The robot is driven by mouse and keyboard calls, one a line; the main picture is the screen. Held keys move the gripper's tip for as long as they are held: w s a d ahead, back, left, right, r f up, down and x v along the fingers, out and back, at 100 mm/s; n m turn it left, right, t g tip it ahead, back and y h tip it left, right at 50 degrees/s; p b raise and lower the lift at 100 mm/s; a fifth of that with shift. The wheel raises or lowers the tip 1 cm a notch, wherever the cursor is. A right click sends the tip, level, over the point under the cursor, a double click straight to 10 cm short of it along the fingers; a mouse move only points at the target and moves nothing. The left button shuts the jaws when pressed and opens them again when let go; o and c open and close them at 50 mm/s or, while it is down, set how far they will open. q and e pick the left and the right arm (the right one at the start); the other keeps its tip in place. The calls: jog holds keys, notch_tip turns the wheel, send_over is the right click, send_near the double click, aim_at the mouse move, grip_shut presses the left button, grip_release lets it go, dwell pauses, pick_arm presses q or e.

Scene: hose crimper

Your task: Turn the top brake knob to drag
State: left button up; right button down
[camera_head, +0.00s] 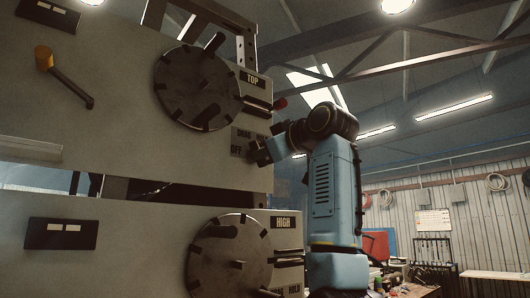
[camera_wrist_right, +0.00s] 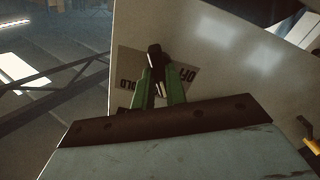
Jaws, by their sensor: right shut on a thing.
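The top brake knob is a small black bar knob (camera_wrist_right: 154,58) on a label plate (camera_wrist_right: 128,62), seen upside down in the right wrist view. OFF reads at the right of the knob and part of HOLD at the left. My right gripper (camera_wrist_right: 158,80) has its green fingers shut on the knob, one on each side. In the head view the plate (camera_head: 237,142) reads DRAG, HOLD and OFF below the TOP sign (camera_head: 252,79). My right gripper (camera_head: 260,150) covers the knob there, so its exact setting cannot be told. My left gripper is out of view.
A large notched disc (camera_head: 190,88) stands left of the TOP sign, with a red-tipped lever (camera_head: 280,103) below right of it. A lower panel carries a similar disc (camera_head: 215,262) and a HIGH sign (camera_head: 283,223). A yellow-hubbed handle (camera_head: 43,57) is at upper left.

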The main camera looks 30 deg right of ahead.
jog(key=c, duration=1.4)
grip_release()
jog(key=shift+c, duration=0.2)
jog(key=s+d+b, duration=0.1)
jog(key=s+b, duration=0.4)
jog(key=s, duration=0.8)
jog(key=shift+s, duration=0.25)
